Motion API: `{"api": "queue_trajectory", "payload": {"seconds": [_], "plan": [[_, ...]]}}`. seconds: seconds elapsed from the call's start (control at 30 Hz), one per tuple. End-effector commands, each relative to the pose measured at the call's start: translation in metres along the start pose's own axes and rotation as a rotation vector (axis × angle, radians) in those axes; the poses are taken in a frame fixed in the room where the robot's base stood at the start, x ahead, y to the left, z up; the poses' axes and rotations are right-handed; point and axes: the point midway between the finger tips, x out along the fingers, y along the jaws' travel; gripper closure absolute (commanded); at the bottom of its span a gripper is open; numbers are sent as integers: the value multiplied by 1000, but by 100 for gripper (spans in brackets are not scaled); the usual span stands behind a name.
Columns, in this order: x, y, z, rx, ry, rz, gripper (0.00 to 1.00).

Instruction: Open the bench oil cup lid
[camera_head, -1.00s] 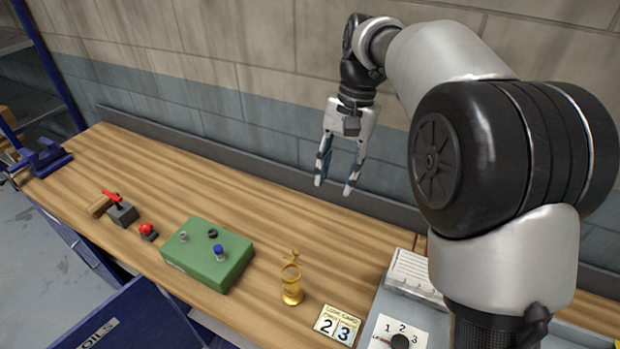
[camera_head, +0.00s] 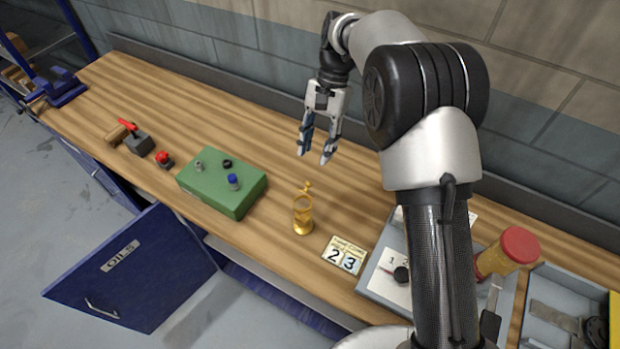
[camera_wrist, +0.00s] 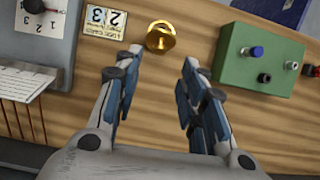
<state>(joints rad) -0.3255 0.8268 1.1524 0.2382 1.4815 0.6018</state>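The brass oil cup (camera_head: 303,215) stands upright on the wooden bench, between the green box and the number card. A small knob or lid part shows at its top; I cannot tell for sure whether the lid is shut. In the wrist view the oil cup (camera_wrist: 160,37) is seen from above, beyond my fingertips and a little left of the middle between them. My gripper (camera_head: 314,158) is open and empty, above the bench and behind the cup, apart from it. The gripper's two fingers (camera_wrist: 150,70) are spread wide in the wrist view.
A green box (camera_head: 222,183) with knobs stands left of the cup. The number card (camera_head: 344,254) lies to its right, beside a grey panel with a dial (camera_head: 401,274). A red-capped cylinder (camera_head: 510,250) is farther right. The blue OILS door (camera_head: 130,270) hangs open below the bench's front.

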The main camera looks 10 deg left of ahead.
Motion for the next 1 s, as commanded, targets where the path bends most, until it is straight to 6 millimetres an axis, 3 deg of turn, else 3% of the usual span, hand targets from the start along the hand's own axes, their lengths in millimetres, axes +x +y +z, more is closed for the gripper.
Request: {"api": "queue_trajectory", "payload": {"seconds": [0.2,0.4,0.83,1.0], "plan": [[49,0,0,-1,-2,2,62],[76,0,0,-1,-1,1,62],[87,0,0,-1,0,0,62],[86,0,0,-1,0,0,72]]}}
